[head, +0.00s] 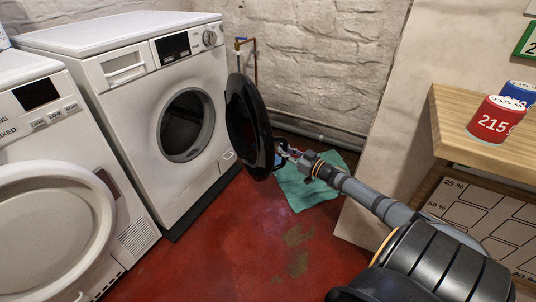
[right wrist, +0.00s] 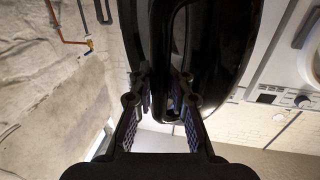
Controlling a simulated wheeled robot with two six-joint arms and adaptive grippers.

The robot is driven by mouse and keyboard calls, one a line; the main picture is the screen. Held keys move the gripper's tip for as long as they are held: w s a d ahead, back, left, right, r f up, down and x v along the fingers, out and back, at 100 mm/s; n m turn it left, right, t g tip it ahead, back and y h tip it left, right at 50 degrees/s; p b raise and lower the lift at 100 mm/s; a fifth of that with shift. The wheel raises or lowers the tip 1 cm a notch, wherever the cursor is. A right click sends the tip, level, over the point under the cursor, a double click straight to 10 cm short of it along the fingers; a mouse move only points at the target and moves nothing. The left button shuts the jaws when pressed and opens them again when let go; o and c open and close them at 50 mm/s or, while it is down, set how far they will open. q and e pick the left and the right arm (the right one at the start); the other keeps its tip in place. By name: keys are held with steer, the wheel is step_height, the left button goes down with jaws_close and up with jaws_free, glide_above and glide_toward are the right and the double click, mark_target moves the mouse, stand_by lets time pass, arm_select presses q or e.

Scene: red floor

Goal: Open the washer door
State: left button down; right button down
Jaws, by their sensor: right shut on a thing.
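The white washer (head: 150,105) stands against the wall at the left of the head view. Its round black door (head: 243,122) is swung wide open to the right, and the dark drum opening (head: 184,125) is uncovered. My right gripper (head: 281,157) is at the lower right edge of the door, its arm reaching in from the lower right. In the right wrist view the black door (right wrist: 222,50) fills the middle, and my right gripper (right wrist: 163,105) is shut on the door's handle part. The exact contact is dark and partly hidden. My left gripper is not in view.
A second white machine (head: 35,150) with a closed round door stands at the left. A teal cloth (head: 305,190) lies on the red floor near the back wall. A wooden table (head: 455,130) with a red can (head: 493,122) and a blue can is at the right. The middle floor is clear.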

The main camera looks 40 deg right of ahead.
steer(key=d, duration=0.1)
steer(key=d+b, duration=0.1)
steer(key=d, duration=0.1)
steer(key=d+b, duration=0.1)
steer(key=d, duration=0.1)
steer(key=shift+s+d+f, duration=0.1)
steer(key=shift+s+f, duration=0.1)
steer(key=shift+f, duration=0.05)
steer(key=c, duration=1.7)
jaws_free()
steer(key=shift+c, duration=0.2)
steer(key=shift+o, duration=0.9)
steer(key=shift+s+d+r, duration=0.1)
steer(key=shift+r, duration=0.05)
steer(key=s+d, duration=0.1)
steer(key=s, duration=0.6)
steer(key=shift+s+d, duration=0.15)
steer(key=shift+s, duration=0.05)
steer(key=shift+c, duration=0.2)
